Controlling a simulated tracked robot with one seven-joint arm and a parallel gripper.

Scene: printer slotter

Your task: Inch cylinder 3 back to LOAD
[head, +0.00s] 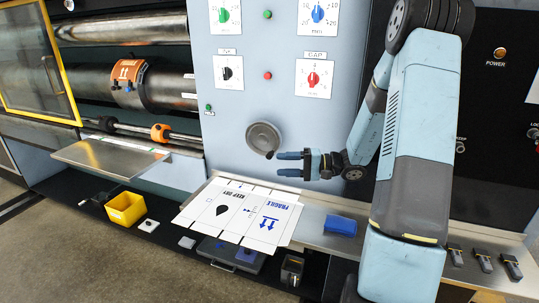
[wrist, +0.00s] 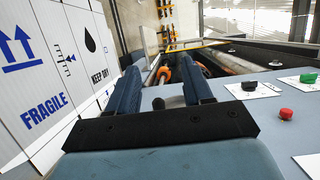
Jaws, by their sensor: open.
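A large dark cylinder (head: 172,88) lies behind the left opening of the machine, with an orange plate (head: 128,83) bearing white marks on its near face. I cannot read a cylinder number or a LOAD mark. A round grey handwheel (head: 263,138) with a dark handle (head: 269,154) sits on the pale panel. My gripper (head: 277,164) is open, its fingers pointing left, just right of and slightly below that handle. In the wrist view my gripper (wrist: 164,88) shows two spread blue fingers, with a grey handle (wrist: 168,101) between them; contact cannot be told.
Four dials surround a green button (head: 267,14) and a red button (head: 268,76) above the wheel. Printed cardboard sheets (head: 245,212) lie on the ledge below. A blue block (head: 341,225) is to their right. A yellow-framed guard (head: 40,60) stands at far left.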

